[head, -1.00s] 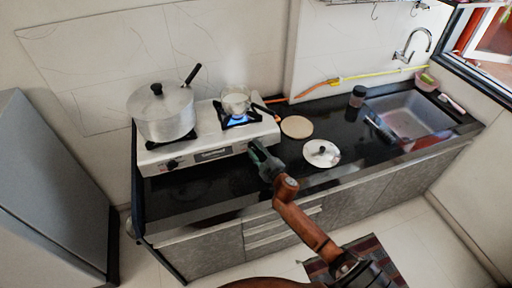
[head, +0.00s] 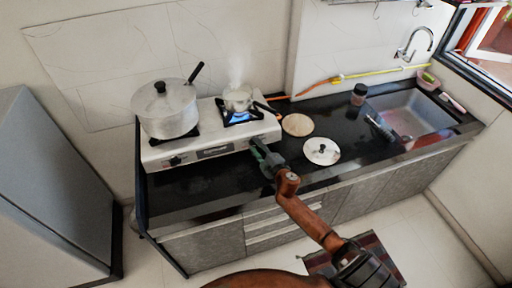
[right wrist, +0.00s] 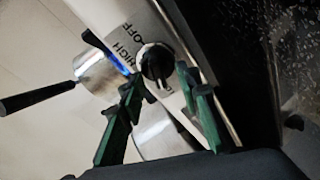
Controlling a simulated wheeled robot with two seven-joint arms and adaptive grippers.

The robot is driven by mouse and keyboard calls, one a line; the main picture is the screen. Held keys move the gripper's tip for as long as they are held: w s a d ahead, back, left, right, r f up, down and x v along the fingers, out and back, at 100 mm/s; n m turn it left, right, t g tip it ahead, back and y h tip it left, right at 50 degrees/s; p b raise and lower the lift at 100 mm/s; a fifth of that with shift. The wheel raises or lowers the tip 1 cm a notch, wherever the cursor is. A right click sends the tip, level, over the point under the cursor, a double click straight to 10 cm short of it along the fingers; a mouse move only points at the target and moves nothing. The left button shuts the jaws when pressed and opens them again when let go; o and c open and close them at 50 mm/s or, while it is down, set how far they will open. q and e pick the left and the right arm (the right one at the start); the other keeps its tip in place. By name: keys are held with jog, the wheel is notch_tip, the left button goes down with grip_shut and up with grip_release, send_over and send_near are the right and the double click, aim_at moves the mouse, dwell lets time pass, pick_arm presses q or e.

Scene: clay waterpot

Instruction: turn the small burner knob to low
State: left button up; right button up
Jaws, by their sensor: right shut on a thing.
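The black small burner knob (right wrist: 157,62) sits on the stove's front panel in the right wrist view, beside the printed words OFF and HIGH. The lettering on its other side is mostly covered. My right gripper (right wrist: 160,82) has its green fingers on either side of the knob and is shut on it. In the head view my right gripper (head: 257,150) is at the right end of the stove front (head: 212,150) and hides the knob. Above it, the small burner (head: 238,117) has a blue flame under a small steaming pot (head: 238,98). My left gripper is out of view.
A large lidded pot (head: 166,110) stands on the left burner, above another knob (head: 175,161). A round board (head: 297,125), a white lid (head: 321,151) and a dark jar (head: 358,95) are on the black counter. A sink (head: 410,108) is at right.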

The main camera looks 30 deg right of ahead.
jog(key=o, duration=1.2)
jog(key=shift+c, duration=0.2)
jog(key=shift+s, duration=0.1)
jog(key=s+r, duration=0.1)
jog(key=s, duration=1)
jog(key=shift+s+a+r, duration=0.25)
jog(key=shift+s+r, duration=0.05)
jog(key=shift+s, duration=0.05)
